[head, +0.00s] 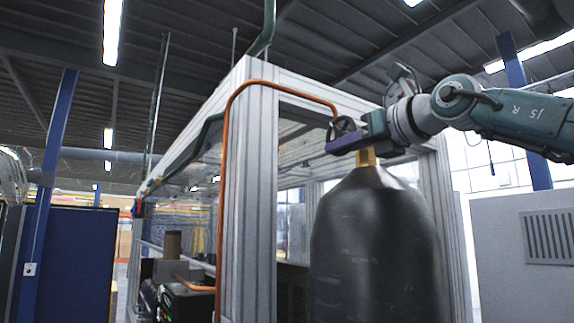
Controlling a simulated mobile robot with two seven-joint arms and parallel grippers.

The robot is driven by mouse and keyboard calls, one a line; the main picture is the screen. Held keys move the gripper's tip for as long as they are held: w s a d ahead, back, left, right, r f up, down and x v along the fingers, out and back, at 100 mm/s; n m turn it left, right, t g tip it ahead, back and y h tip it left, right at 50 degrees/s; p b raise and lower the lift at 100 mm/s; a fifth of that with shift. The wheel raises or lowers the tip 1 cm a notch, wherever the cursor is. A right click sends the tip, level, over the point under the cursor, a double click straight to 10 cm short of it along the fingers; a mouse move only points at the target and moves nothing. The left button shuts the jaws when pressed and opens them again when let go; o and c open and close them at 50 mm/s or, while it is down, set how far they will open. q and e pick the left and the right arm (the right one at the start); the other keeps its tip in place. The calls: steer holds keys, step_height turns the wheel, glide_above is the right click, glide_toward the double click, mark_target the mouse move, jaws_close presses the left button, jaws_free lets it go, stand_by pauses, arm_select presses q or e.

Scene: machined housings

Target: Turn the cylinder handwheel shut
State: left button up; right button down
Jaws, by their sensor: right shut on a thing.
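A dark grey gas cylinder (372,240) stands upright at centre right, with a brass valve (367,158) on its neck. A dark handwheel (343,128) shows at the top of the valve, partly hidden by the gripper. My right gripper (345,141), purple-grey, comes in from the right and is shut on the handwheel. Its fingers hide part of the wheel and valve, and how far the wheel is turned cannot be told. My left gripper is not in view.
An orange pipe (224,180) arches from the valve area over to the aluminium frame (250,200) and down. The frame's post and beam stand close behind and left of the cylinder. A grey cabinet (515,285) with a vent stands at right.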

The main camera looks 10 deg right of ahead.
steer(key=t+b, duration=0.1)
steer(key=b, duration=0.1)
steer(key=t+b, duration=0.1)
steer(key=b, duration=0.1)
steer(key=y+b, duration=0.1)
steer(key=b, duration=0.1)
steer(key=shift+w+a+f+t, duration=0.25)
steer(key=shift+f+t, duration=0.15)
steer(key=shift+r+y, duration=0.3)
steer(key=shift+w+r+t, duration=0.1)
steer(key=shift+t, duration=0.4)
steer(key=c, duration=0.9)
jaws_free()
steer(key=shift+d, duration=0.1)
